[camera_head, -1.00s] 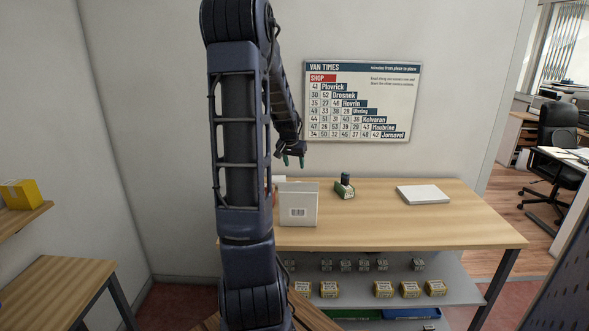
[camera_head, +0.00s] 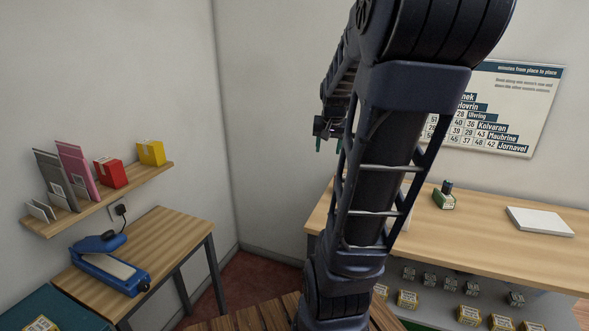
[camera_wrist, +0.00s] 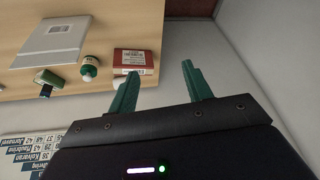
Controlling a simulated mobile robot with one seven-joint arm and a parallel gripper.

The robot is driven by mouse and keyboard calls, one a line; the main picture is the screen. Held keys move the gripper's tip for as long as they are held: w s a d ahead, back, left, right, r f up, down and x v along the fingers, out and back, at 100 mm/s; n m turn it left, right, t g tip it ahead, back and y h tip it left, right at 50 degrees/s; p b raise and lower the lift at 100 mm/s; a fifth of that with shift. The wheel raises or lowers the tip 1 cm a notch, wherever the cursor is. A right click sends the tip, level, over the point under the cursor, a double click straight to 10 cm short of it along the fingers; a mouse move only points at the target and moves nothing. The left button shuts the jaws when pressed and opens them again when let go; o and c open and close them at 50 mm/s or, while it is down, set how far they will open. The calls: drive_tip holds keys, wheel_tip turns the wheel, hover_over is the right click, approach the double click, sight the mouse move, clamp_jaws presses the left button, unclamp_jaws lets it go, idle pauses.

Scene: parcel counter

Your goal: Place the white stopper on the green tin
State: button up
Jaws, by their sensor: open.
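My gripper (camera_wrist: 160,82) is open and empty in the wrist view, its two green fingers apart. In the head view it (camera_head: 328,146) hangs in the air near the counter's left end, partly behind my arm. In the upside-down wrist view a small rounded white-and-green thing (camera_wrist: 89,71) is on the counter. I cannot tell whether it is the green tin, the white stopper or both. A green box-like thing (camera_wrist: 48,77) lies beside it, with a dark piece at its far side; it also shows in the head view (camera_head: 443,201).
A reddish box (camera_wrist: 134,59) and a flat pale parcel (camera_wrist: 54,43) are near the white-and-green thing. A white slab (camera_head: 540,221) lies on the counter's right. A side table (camera_head: 165,245) holds a blue device (camera_head: 110,268); a wall shelf (camera_head: 90,205) carries boxes.

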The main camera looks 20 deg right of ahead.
drive_tip(key=s+a+n, duration=0.3)
drive_tip(key=s+a, duration=0.3)
drive_tip(key=a, duration=0.2)
drive_tip(key=s+a+r+n+y, duration=0.1)
drive_tip(key=s+a+n, duration=0.2)
drive_tip(key=s+a, duration=0.4)
drive_tip(key=a, duration=0.2)
drive_tip(key=shift+a+r, duration=0.15)
drive_tip(key=shift+a, duration=0.15)
